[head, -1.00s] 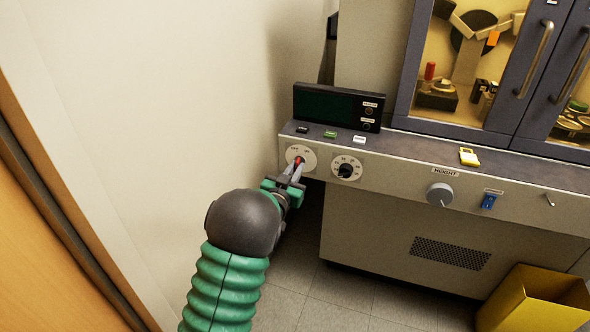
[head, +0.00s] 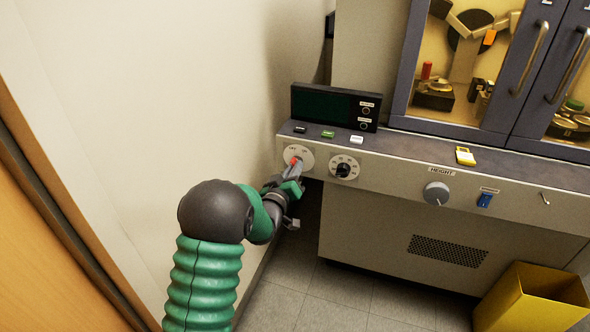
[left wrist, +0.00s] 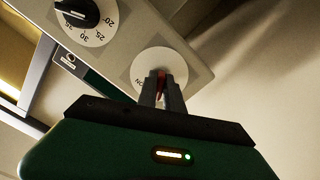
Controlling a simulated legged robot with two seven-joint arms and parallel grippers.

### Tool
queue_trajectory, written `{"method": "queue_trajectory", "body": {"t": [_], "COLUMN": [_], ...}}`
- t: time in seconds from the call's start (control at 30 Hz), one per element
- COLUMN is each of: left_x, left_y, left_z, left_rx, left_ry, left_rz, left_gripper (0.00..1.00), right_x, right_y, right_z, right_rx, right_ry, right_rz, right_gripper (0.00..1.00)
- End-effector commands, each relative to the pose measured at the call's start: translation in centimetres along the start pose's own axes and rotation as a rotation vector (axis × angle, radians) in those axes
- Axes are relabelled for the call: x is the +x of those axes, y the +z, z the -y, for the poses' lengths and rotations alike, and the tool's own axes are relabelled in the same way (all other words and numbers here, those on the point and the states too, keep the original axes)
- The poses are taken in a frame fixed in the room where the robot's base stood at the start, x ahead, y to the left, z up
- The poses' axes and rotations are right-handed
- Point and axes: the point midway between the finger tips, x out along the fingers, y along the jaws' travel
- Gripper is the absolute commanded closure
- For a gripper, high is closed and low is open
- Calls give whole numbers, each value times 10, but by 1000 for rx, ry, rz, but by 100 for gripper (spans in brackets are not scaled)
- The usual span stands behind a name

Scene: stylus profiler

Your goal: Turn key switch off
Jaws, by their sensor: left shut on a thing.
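The key switch (head: 294,160) is a red key on a round white dial plate (head: 304,151) at the left end of the machine's front panel. My left gripper (head: 297,168) is at the key, its two fingers shut on it. In the left wrist view the fingers (left wrist: 162,92) close around the red key (left wrist: 161,76), in front of the white dial (left wrist: 158,64). Part of the dial's lettering is hidden by the fingers. My right gripper is not in view.
A black knob (head: 343,170) on a numbered dial sits just right of the key switch. A grey height knob (head: 437,193) and a blue switch (head: 485,200) are farther right. A yellow bin (head: 530,300) stands on the floor. The wall (head: 170,100) is close on the left.

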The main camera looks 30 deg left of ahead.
Motion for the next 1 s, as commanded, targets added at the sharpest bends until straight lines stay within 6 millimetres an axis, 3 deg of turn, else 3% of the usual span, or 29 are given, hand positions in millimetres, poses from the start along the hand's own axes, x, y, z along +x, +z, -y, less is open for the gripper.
{"method": "queue_trajectory", "body": {"t": [0.03, 0.4, 0.43, 0.6, 0.87, 1.0], "left_x": [1, 1, 1, 1, 1, -10], "left_y": [-10, -11, -11, -7, -3, -4], "left_z": [0, 1, 1, 1, 1, 1], "left_rx": [-3, -8, -8, -7, -7, -8], "left_ry": [1, 0, -1, -1, -2, -3], "left_rz": [-20, -23, -23, -16, -7, -5], "left_gripper": [100, 100, 88, 67, 67, 67], "right_x": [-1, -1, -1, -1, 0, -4], "right_y": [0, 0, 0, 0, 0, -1], "right_z": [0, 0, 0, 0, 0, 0], "right_rx": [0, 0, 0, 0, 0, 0], "right_ry": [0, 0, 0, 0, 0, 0], "right_rz": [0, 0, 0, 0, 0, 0], "right_gripper": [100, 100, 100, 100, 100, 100]}}
